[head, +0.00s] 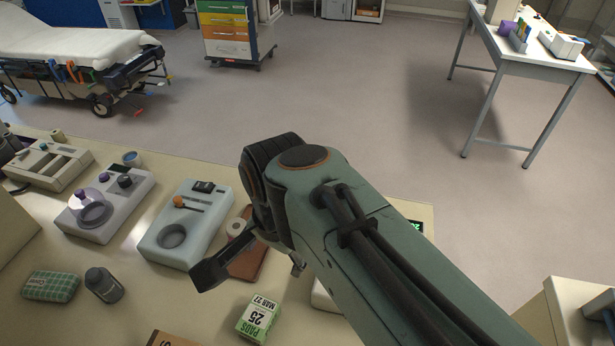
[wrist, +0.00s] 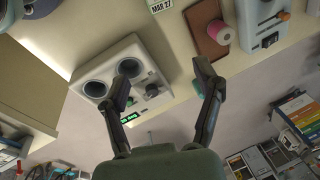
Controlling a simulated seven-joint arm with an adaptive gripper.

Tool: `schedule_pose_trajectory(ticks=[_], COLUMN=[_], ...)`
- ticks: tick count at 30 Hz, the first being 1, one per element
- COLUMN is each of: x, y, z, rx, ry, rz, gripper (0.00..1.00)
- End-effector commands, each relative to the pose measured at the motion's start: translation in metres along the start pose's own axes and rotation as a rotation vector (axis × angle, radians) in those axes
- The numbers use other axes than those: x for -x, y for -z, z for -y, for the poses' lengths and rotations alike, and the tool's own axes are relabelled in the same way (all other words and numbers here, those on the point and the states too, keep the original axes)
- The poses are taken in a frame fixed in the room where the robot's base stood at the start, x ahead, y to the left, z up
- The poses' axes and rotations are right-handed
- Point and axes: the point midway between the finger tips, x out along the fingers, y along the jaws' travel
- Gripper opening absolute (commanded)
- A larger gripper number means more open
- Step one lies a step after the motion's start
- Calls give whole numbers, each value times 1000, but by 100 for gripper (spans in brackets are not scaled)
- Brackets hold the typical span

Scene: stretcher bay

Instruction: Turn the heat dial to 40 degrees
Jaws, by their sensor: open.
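A pale device (wrist: 148,58) with two round wells shows in the wrist view. A dark knob (wrist: 152,90) sits on its face; I take it as the heat dial, but its setting is too small to read. My gripper (wrist: 168,84) is open and empty. The left finger overlaps the device beside the knob; the right finger is off to its right. In the head view my arm hides most of the device; a corner (head: 324,298) and the green display (head: 416,227) show.
A brown pad (wrist: 203,22) lies beside the dial device.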

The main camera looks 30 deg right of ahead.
Motion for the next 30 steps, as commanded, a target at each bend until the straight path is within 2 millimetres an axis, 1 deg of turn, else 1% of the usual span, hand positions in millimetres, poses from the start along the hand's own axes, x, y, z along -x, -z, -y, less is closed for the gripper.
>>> schedule_pose_trajectory(ticks=[1,2,3,5,6,8,9,11,12,15,18,19,23,30], x=[-4,-7,-12,-26,-37,-59,-75,-99,-115,-147,-168,-172,-181,-219], y=[24,38,58,90,112,145,164,187,198,210,210,210,210,203], z=[14,21,28,36,37,33,27,13,1,-28,-53,-58,-66,-74], rx=[-160,-255,-380,-559,-672,-820,-898,-972,-1010,-1084,-1136,-1148,-1161,-1158], ry=[-8,-9,-15,-27,-39,-65,-87,-124,-152,-219,-272,-281,-283,-283], rz=[-18,-30,-43,-59,-68,-74,-74,-64,-52,-13,21,26,26,26], gripper=[66,66,66,66,66,66,66,66,66,66,66,66,66,66])
